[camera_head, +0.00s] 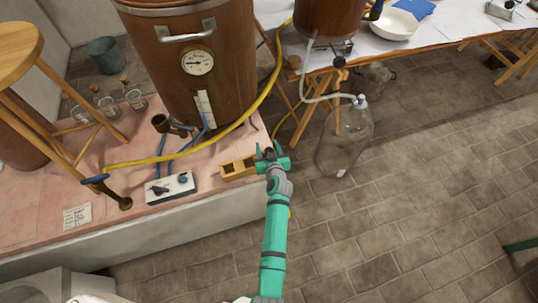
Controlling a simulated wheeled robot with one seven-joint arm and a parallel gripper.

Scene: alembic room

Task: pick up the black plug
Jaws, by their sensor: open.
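My gripper (268,151), at the end of my teal arm, is open over the right end of a small wooden block (228,173) with square openings, near the ledge's front corner. A small dark shape shows between the fingers. I cannot tell whether it is the black plug or part of the gripper. The gripper hides the block's right end and what lies under it. I see no other thing that is clearly the black plug.
A large brown vessel with a gauge (198,62) stands behind the block. A yellow hose (205,143) arcs left of my gripper. A switch box (171,188) lies left of the block. A glass carboy (345,138) stands on the floor to the right. The floor in front is clear.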

